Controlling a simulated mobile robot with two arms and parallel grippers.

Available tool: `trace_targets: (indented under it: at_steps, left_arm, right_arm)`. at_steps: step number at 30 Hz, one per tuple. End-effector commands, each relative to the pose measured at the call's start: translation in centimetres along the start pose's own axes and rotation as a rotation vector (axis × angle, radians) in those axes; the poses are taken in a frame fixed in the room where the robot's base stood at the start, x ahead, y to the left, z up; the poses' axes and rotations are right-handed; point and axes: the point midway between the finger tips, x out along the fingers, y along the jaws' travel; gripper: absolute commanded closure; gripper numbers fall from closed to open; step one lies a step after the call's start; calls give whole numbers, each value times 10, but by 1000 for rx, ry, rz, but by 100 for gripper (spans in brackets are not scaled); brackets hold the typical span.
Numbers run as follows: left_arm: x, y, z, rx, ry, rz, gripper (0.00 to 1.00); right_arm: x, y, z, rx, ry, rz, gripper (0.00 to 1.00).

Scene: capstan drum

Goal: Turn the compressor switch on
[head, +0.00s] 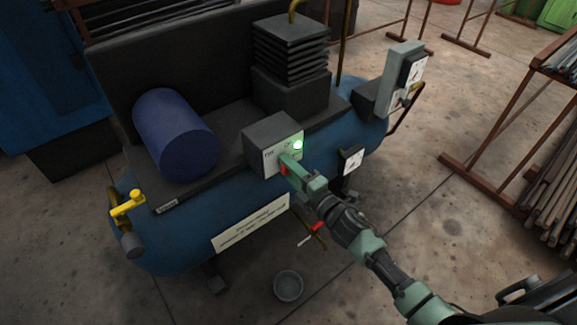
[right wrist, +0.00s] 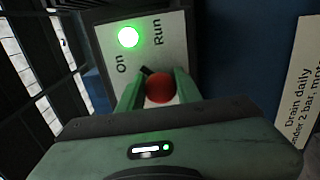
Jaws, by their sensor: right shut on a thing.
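The switch box (head: 271,134) is a dark grey box with a pale front on the blue compressor. Its front carries the words "On" and "Run" in the right wrist view. A round green lamp (head: 298,145) glows beside them, and it is also lit in the right wrist view (right wrist: 128,37). My right gripper (head: 288,163) is at the box front, shut on the red switch knob (right wrist: 158,88). The knob sits between the two green fingers, with a small black part at its upper left. The fingers hide part of it. My left gripper is not in view.
The blue tank (head: 190,240) carries a blue motor cylinder (head: 175,135) and a finned black block (head: 290,60). A yellow valve (head: 127,204) juts out at left. A gauge (head: 352,161) is right of the box. A bowl (head: 288,286) is on the floor; a rack (head: 545,150) stands right.

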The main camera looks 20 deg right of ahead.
Motion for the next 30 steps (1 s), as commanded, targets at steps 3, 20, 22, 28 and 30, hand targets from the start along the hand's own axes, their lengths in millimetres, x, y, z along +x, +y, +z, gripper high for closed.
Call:
trace_targets:
  at_steps: [3, 20, 22, 28, 30]
  left_arm:
    - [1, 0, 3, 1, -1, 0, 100]
    - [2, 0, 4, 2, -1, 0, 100]
    - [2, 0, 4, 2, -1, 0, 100]
    - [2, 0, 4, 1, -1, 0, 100]
    - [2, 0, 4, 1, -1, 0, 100]
  right_arm:
    - [0, -1, 0, 20, -1, -2, 100]
    - [0, -1, 0, 31, -1, -2, 46]
    - [0, -1, 0, 30, -1, -2, 46]
    - [0, -1, 0, 29, 0, -1, 46]
    - [-2, -1, 0, 29, -1, -2, 46]
